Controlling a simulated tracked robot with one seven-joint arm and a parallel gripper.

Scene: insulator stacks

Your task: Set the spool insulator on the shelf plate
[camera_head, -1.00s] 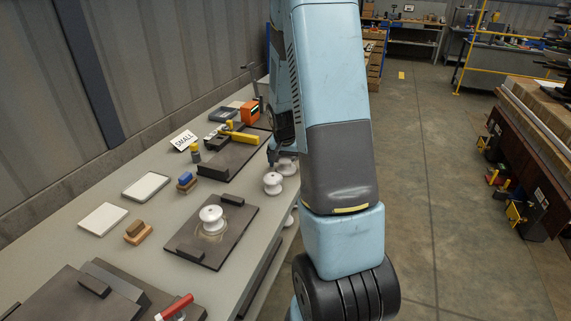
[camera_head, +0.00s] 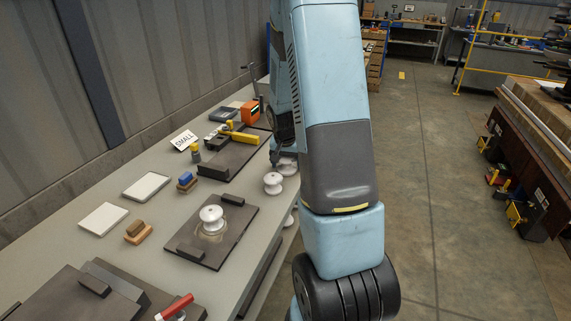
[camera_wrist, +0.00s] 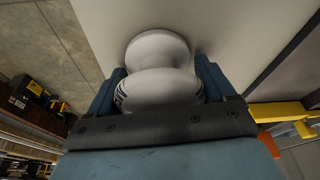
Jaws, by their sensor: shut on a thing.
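My gripper (camera_wrist: 160,92) is shut on a white spool insulator (camera_wrist: 158,50), held between its two blue-grey fingers above the pale bench top. In the head view my arm hides most of the gripper, and a white spool (camera_head: 287,167) shows just below its end; I cannot tell its exact gap to the bench. Another white spool (camera_head: 273,183) stands close beside it on the bench. A further spool (camera_head: 211,217) stands upright on a dark plate (camera_head: 230,242) with two raised blocks. I cannot tell which dark plate is the shelf plate.
A second dark plate (camera_head: 222,173) with a yellow clamp (camera_head: 240,137) lies farther back. White trays (camera_head: 147,186), small blocks (camera_head: 138,231), a SMALL sign (camera_head: 184,140) and an orange box (camera_head: 249,112) are on the bench. A red-handled tool (camera_head: 175,307) lies at the front.

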